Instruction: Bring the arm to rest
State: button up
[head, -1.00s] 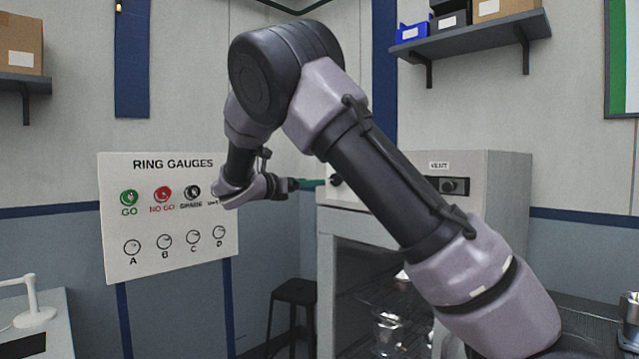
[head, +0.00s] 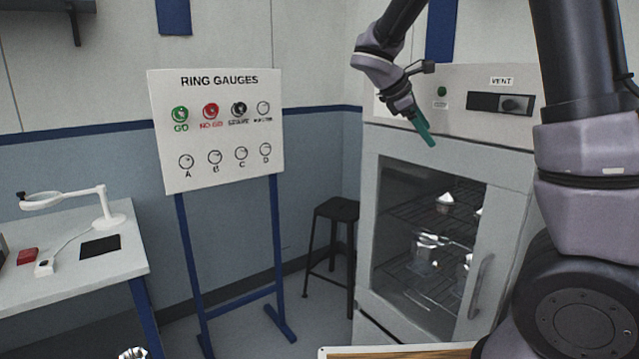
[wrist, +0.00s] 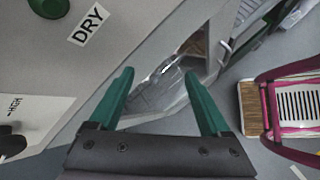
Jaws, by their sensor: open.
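My gripper (head: 426,134) shows in the head view at upper right, in front of the cabinet's top panel, with green fingers pointing down and right. In the wrist view my gripper (wrist: 159,74) has its two green fingers spread apart with nothing held between them. My arm is raised and bent, and its thick links cover the right side of the head view. In the wrist view a grey panel with a "DRY" label (wrist: 88,24) fills the upper left.
A cabinet (head: 400,305) with a glass door and "VENT" panel holds shiny metal parts on racks. A black stool (head: 337,212) stands left of it. A ring gauge board (head: 215,130) and a bench (head: 75,278) with a magnifier are further left. Pink-framed object (wrist: 268,110) lies right in the wrist view.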

jog(key=s+a+r+m+t+y, duration=0.1)
jog(key=s+r+m+t+y, duration=0.1)
jog(key=s+m+y, duration=0.3)
jog(key=s+r+m+t+y, duration=0.2)
jog(key=s+m+y, duration=0.3)
jog(key=s+m, duration=0.9)
jog(key=s, duration=0.4)
jog(key=shift+s+a+r, duration=0.25)
jog(key=shift+s+a, duration=0.15)
